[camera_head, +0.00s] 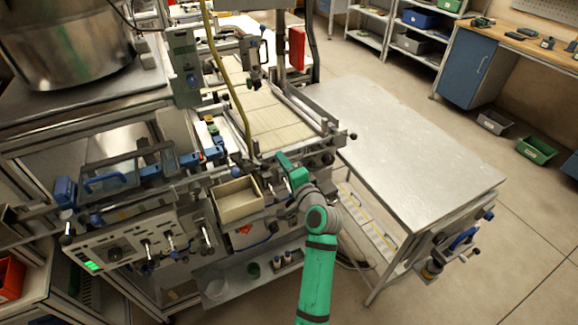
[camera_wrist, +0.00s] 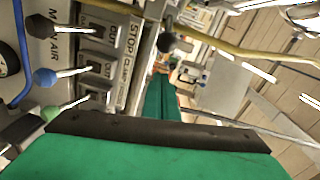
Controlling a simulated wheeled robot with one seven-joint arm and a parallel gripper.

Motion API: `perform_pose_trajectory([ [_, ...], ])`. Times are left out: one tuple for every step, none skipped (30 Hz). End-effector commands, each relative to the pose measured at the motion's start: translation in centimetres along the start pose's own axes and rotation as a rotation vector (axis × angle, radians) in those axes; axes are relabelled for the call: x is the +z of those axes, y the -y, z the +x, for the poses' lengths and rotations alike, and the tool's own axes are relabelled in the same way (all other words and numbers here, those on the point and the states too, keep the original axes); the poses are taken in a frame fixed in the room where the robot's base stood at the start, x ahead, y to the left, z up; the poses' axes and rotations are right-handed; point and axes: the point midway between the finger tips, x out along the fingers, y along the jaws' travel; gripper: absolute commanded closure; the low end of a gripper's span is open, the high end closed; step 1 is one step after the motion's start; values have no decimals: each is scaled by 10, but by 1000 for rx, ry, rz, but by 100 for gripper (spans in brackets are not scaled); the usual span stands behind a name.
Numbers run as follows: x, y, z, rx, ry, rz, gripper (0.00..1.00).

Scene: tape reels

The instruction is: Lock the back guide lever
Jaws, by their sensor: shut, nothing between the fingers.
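Several levers with ball knobs show at the left of the wrist view: a black-knobbed lever (camera_wrist: 40,26), a blue-knobbed lever (camera_wrist: 46,77) and a green-knobbed lever (camera_wrist: 50,113). They stick out from a grey labelled panel (camera_wrist: 118,48) with slots and partly readable words such as "OUT" and "STOP". I cannot tell which lever is the back guide lever. My gripper (camera_wrist: 161,88) is shut and empty, to the right of these levers and apart from them. In the head view my green arm reaches the machine's front right corner; the fingertips are hard to make out there.
A yellow hose (camera_head: 232,85) hangs over the machine bed (camera_head: 262,112) and crosses the top of the wrist view (camera_wrist: 235,50). An open beige box (camera_head: 237,199) stands left of my arm. A bare metal table (camera_head: 410,135) is to the right, with open floor beyond.

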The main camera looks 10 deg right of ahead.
Motion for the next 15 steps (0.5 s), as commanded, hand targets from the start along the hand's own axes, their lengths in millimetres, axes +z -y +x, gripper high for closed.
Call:
perform_pose_trajectory([
  [8, -3, -4, 3, 2, 2, 100],
  [11, -2, -5, 2, 2, 2, 100],
  [15, -2, -6, 1, 2, 1, 100],
  [18, -2, -7, 2, 2, 1, 100],
  [21, -2, -8, 3, 2, 1, 100],
  [24, -2, -9, 3, 1, 1, 100],
  [26, -2, -10, 2, 1, 1, 100],
  [27, -2, -11, 2, 1, 1, 100],
  [29, -1, -11, 2, 1, 2, 100],
  [30, -1, -12, 2, 2, 2, 100],
  [31, -2, -12, 2, 2, 2, 100],
  [31, -2, -12, 2, 1, 2, 100],
  [32, -2, -12, 2, 1, 2, 100],
  [32, -2, -12, 2, 1, 2, 100],
  [32, -2, -12, 2, 1, 2, 100],
])
